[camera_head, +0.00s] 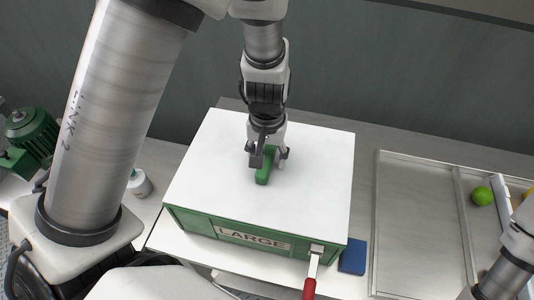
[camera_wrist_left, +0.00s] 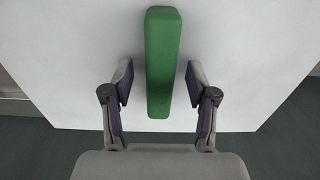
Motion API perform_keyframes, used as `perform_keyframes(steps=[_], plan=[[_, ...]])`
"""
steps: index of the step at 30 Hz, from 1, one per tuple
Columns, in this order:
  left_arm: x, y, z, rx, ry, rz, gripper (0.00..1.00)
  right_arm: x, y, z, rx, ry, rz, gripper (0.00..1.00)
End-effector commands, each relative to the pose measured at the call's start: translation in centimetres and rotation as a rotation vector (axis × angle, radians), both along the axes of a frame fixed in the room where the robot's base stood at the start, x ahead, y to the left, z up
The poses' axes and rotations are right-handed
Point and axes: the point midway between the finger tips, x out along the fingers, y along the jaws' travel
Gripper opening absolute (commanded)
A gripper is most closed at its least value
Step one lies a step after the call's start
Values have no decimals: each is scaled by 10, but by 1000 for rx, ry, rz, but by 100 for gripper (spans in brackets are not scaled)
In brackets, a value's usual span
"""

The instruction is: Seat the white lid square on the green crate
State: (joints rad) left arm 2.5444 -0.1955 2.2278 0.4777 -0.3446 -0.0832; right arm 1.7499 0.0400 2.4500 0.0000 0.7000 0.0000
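The white lid (camera_head: 215,160) lies on top of the green crate (camera_head: 190,222), whose front carries a "LARGE" label. The lid covers the crate's top, and its front edge runs roughly along the crate's front edge; I cannot tell whether it sits fully down all round. A green bar handle (camera_head: 264,170) stands up from the middle of the lid. My left gripper (camera_head: 269,160) is above the lid with its fingers open on either side of the handle. In the left wrist view the handle (camera_wrist_left: 161,60) lies between the fingers with a gap on each side.
A red-handled lever (camera_head: 309,287) is at the crate's front right corner, by a blue block (camera_head: 352,257). A metal tray (camera_head: 415,220) at right holds a green fruit (camera_head: 483,196). A green motor (camera_head: 32,130) and a small white container (camera_head: 139,183) are at left.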

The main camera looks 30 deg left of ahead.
Motion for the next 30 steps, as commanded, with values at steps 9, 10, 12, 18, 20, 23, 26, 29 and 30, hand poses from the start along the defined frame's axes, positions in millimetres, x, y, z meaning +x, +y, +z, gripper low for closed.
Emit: perform_keyframes(steps=[9, 10, 12, 18, 20, 23, 26, 29, 30], plan=[[1, 0, 38, 0, -7, -1, 58, 0, 0, 0, 0, 0, 0, 65], [2, 0, 46, -1, -8, -1, 58, 0, 0, 0, 0, 0, 0, 65], [1, 0, 65, 0, -7, -1, 58, 0, 0, 0, 0, 0, 0, 65], [1, -1, 108, -1, -5, -1, 58, 0, 0, 0, 0, 0, 0, 65], [1, -1, 115, 0, -2, 1, 58, 0, 0, 0, 0, 0, 0, 65], [0, -1, 120, 0, 0, 0, 58, 0, 0, 0, 0, 0, 0, 65], [0, -1, 120, 0, 0, 0, 58, 0, 0, 0, 0, 0, 0, 65], [0, -1, 120, 0, 0, 0, 58, 0, 0, 0, 0, 0, 0, 65], [0, -1, 120, 0, 0, 0, 58, 0, 0, 0, 0, 0, 0, 65]])
